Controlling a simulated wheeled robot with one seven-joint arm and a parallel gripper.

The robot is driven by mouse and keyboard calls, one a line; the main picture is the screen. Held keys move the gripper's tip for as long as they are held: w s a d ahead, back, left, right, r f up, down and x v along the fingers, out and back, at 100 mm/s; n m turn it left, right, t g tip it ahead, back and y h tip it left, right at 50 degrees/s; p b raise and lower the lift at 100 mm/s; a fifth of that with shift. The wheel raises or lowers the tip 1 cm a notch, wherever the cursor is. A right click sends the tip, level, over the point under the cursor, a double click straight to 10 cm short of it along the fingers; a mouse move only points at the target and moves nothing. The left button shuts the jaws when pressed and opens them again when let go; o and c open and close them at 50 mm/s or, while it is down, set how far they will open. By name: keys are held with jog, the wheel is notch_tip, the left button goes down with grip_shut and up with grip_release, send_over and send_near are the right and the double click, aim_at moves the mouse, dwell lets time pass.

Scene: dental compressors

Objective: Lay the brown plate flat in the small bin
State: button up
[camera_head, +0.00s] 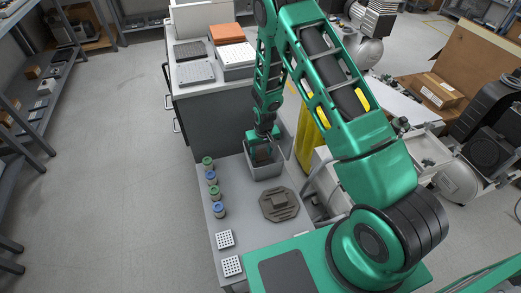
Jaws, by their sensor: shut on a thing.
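The small bin (264,173) is a grey open box on the grey work surface below my arm. My gripper (262,145) points down at the bin's opening, near its back left part. It is shut on a dark brownish piece, which looks like the brown plate (263,155). The piece looks steeply tilted rather than flat, within or just above the bin's opening. Its lower edge is hidden by the bin's front wall, so I cannot tell whether it touches the floor of the bin.
A brown octagonal block (279,205) lies in front of the bin. Several small jars (213,192) with green and blue lids line the left edge. Two white perforated blocks (225,239) lie at the near left. A cabinet (205,100) with trays stands behind.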

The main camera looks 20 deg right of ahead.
aim_at(262, 161)
jog(key=shift+f, duration=2.7)
jog(key=shift+s, duration=0.15)
jog(key=shift+f, duration=0.25)
jog(key=o, duration=1.2)
jog(key=shift+o, duration=0.2)
jog(key=shift+a, duration=0.1)
jog(key=shift+o, duration=0.3)
jog(key=shift+a, duration=0.15)
jog(key=shift+a, duration=0.1)
jog(key=shift+c, duration=0.3)
